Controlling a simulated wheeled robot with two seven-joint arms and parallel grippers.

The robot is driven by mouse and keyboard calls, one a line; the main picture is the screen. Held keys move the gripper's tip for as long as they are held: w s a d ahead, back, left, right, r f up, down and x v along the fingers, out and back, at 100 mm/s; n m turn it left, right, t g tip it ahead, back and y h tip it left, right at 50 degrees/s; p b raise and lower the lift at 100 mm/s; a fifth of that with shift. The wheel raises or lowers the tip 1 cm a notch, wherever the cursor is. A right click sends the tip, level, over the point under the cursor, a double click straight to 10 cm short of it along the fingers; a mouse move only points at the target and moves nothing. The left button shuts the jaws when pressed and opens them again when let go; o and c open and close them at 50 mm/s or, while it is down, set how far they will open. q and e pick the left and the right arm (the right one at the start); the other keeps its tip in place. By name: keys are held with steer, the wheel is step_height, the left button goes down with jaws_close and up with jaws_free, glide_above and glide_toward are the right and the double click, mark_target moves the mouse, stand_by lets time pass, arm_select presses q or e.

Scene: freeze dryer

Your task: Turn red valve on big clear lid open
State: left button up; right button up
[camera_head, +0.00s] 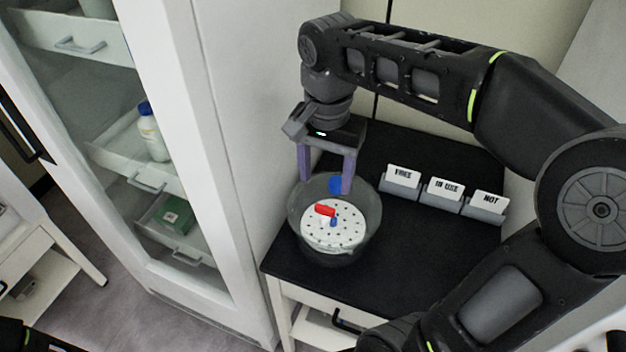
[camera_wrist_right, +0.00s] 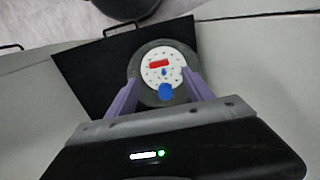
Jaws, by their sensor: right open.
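The big clear lid (camera_head: 372,222) is a see-through, bowl-like round cover on the black tabletop. It shows round and greyish in the right wrist view (camera_wrist_right: 144,92). The red valve (camera_head: 325,210) appears as a short red bar near its middle, over a white disc with holes; it also shows in the right wrist view (camera_wrist_right: 159,64). A blue part (camera_head: 336,184) sits at the lid's far side. My right gripper (camera_head: 327,184) points down, open, with its purple fingers on either side of the blue part and beyond the red valve. I cannot tell whether they touch the lid. My left gripper is out of view.
Signs in grey holders (camera_head: 443,192) stand right of the lid on the black tabletop (camera_head: 400,265). A tall white glass-door cabinet (camera_head: 215,150) stands close on the left, holding a bottle (camera_head: 152,132) and a green box (camera_head: 174,215). The tabletop's front right is clear.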

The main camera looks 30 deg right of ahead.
mark_target(325, 207)
steer(key=shift+s, duration=0.25)
steer(key=shift+w+f, duration=0.15)
steer(key=shift+f, duration=0.1)
step_height(325, 207, down, 8)
steer(key=shift+r+p, duration=0.25)
steer(key=shift+p, duration=0.1)
steer(key=shift+c, duration=0.2)
jaws_close()
